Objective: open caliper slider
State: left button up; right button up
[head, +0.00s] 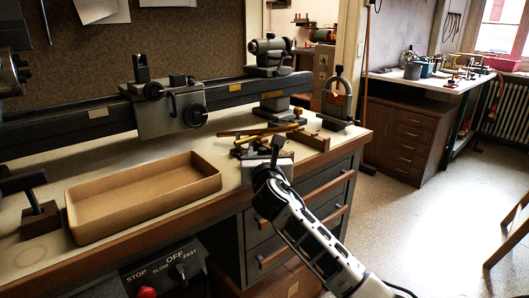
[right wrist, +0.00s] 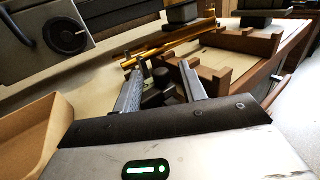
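I cannot make out a caliper or its slider for certain. My right gripper (head: 276,148) is over the workbench's near right corner, beside a group of small dark and brass-coloured pieces. In the right wrist view its two fingers (right wrist: 163,68) stand apart. A dark blocky piece (right wrist: 158,92) shows between or just beyond them; I cannot tell whether they touch it. A long brass-coloured piece (right wrist: 172,45) lies beyond the fingertips, and it also shows in the head view (head: 252,131). My left gripper is not in view.
A shallow tan tray (head: 140,225) lies empty on the bench, left of my right arm. A lathe-like machine bed (head: 60,132) runs along the back. A notched wooden holder (head: 312,139) is just right of the gripper. The floor to the right is mostly clear.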

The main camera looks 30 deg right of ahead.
pick_arm(q)
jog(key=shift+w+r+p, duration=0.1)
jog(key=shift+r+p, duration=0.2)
jog(key=shift+p, duration=0.7)
pick_arm(e)
jog(key=v, duration=1.6)
jog(key=shift+r, duration=0.1)
